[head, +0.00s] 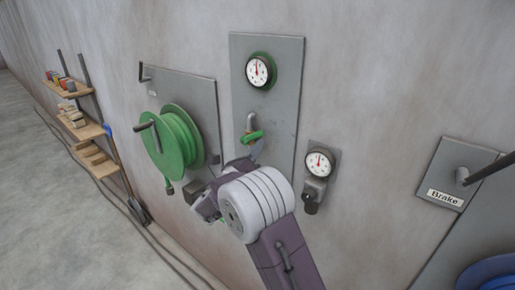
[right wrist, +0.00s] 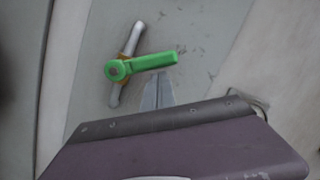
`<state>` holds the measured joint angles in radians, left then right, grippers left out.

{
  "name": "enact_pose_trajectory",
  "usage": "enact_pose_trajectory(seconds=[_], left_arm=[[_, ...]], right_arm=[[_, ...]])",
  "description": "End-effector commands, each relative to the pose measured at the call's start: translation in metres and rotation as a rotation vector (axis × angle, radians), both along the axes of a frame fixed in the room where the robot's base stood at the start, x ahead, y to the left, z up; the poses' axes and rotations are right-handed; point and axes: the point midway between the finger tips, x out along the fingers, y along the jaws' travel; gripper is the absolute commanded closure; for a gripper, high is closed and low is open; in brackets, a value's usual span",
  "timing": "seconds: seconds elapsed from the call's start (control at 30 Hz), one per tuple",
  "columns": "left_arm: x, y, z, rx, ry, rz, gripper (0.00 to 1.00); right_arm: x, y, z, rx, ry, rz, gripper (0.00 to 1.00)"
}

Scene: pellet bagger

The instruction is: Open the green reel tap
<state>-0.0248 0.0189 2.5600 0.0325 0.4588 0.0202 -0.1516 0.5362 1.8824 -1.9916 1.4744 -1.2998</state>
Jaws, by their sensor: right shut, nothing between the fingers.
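The green reel tap (head: 252,137) is on a grey wall panel, below a round gauge with a green rim. It has a bent metal pipe and a green lever. In the right wrist view the green lever (right wrist: 150,63) points sideways to the right from its round hub, across the slanted metal pipe (right wrist: 131,40). My right gripper (head: 258,151) is shut and empty, just below the lever. In the right wrist view its fingertips (right wrist: 158,78) are close under the lever's outer half; I cannot tell whether they touch it. My left gripper is not in view.
The green hose reel (head: 175,143) with its crank is on the wall to the left. The green-rimmed gauge (head: 259,71) is above the tap. Another gauge with a dark knob (head: 312,199) is to the right. A "Brake" plate (head: 444,196) and blue reel (head: 490,274) are farther right.

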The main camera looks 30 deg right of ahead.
Motion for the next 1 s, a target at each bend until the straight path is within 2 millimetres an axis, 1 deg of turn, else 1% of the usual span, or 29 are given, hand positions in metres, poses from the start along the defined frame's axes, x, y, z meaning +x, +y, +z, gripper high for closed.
enact_pose_trajectory(seconds=[0.37,0.47,0.6,0.7,1.0], left_arm=[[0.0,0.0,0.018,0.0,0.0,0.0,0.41],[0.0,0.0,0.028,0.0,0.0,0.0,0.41],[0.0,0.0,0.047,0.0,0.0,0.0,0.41],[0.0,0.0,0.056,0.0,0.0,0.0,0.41],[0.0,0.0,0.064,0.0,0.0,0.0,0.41]], right_arm=[[0.001,0.0,0.009,-0.029,0.072,0.0,1.0],[0.001,0.001,0.015,-0.049,0.115,0.001,1.0],[0.004,0.002,0.024,-0.089,0.214,0.002,1.0],[0.006,0.003,0.028,-0.11,0.263,0.001,1.0],[0.012,0.005,0.039,-0.107,0.257,0.001,1.0]])
